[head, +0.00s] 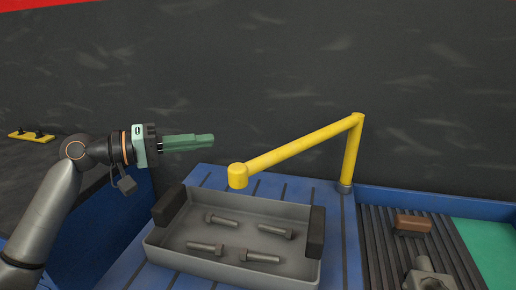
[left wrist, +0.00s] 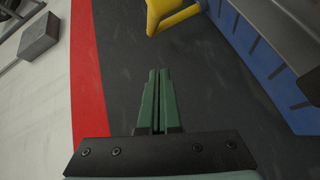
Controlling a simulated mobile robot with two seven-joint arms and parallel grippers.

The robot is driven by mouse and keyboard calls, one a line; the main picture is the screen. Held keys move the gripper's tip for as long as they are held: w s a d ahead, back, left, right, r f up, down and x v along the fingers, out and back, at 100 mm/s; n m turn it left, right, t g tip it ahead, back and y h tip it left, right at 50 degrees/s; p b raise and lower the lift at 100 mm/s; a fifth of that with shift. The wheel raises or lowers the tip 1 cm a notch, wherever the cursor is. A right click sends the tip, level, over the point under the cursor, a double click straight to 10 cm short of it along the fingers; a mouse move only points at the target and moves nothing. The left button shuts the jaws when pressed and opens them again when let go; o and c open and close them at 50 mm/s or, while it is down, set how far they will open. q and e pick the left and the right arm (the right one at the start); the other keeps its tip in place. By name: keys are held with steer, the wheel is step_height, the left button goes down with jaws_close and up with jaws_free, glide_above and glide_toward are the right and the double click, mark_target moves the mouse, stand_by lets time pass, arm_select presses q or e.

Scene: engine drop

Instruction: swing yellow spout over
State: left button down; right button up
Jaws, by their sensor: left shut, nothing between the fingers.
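The yellow spout (head: 300,147) is a post with a long arm that slopes down to the left and ends in a short cylindrical head. Its head hangs above the back edge of a grey tray. In the left wrist view, a yellow part (left wrist: 168,12) shows at the top edge; it seems to be the spout. My left gripper (head: 212,139) has green fingers, shut and empty. It points right, to the left of the spout head and apart from it. The fingers also show in the left wrist view (left wrist: 157,85). My right gripper is not in view.
The grey tray (head: 170,252) with black end handles holds several bolts on the blue bench. A ribbed dark mat (head: 385,255) at right carries a brown block (head: 412,223) and a grey metal fitting (head: 428,278). A yellow plate (head: 32,136) lies far left.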

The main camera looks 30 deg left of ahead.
arm_select(q)
steer(key=w+d+f+p, duration=0.2)
steer(key=w+d, duration=0.3)
steer(key=d, duration=0.4)
steer(key=shift+f+p, duration=0.15)
steer(key=shift+p, duration=0.3)
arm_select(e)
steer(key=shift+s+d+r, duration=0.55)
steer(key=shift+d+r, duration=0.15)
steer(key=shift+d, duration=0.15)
arm_select(q)
steer(key=shift+d, duration=0.1)
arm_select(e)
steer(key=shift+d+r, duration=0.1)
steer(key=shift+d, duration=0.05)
